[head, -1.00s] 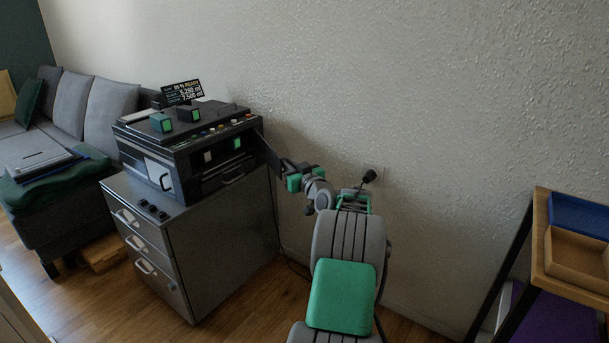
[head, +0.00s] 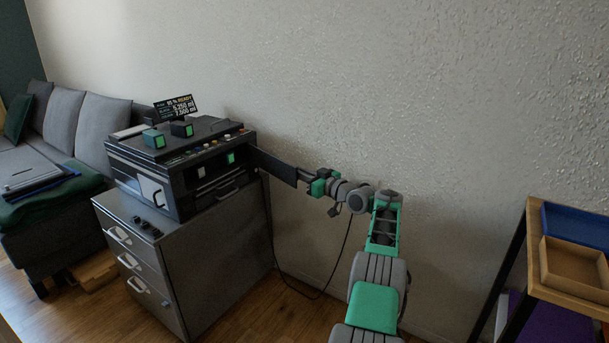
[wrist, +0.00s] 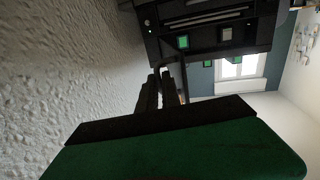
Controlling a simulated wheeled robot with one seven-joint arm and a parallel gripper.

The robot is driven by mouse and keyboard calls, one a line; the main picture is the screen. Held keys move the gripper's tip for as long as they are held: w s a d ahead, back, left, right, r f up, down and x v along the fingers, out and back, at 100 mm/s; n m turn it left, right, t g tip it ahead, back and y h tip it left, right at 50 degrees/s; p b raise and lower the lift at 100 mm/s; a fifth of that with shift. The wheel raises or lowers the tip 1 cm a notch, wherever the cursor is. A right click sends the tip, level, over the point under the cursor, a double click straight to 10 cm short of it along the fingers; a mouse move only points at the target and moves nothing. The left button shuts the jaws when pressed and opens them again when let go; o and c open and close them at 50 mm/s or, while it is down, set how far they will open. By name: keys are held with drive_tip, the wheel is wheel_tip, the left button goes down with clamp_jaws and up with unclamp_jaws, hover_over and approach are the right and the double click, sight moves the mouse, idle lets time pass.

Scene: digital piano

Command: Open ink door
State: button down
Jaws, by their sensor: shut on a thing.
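The black printer (head: 180,165) stands on a grey drawer cabinet against the wall. Its dark ink door (head: 272,165) is a flat panel swung out from the printer's right side, at a wide angle. My gripper (head: 304,176) is at the free outer end of this panel and is shut on it. In the wrist view the dark fingers of my gripper (wrist: 165,90) are close together, with the printer (wrist: 210,30) beyond them. The exact grip on the panel's edge is too small and dark to make out.
The grey cabinet (head: 215,255) stands beneath the printer, with a cable hanging beside it. The textured wall (head: 400,100) runs close behind my arm. A wooden shelf with trays (head: 535,265) stands at the right. A grey sofa (head: 60,120) is at the left.

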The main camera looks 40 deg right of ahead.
drive_tip(key=shift+w+a+r, duration=0.1)
drive_tip(key=shift+r, duration=0.05)
drive_tip(key=c, duration=2)
unclamp_jaws()
drive_tip(key=shift+o, duration=0.9)
drive_tip(key=shift+w+a, duration=0.1)
drive_tip(key=shift+w, duration=0.05)
drive_tip(key=s+d+p, duration=0.1)
drive_tip(key=s+p, duration=0.1)
drive_tip(key=s, duration=0.6)
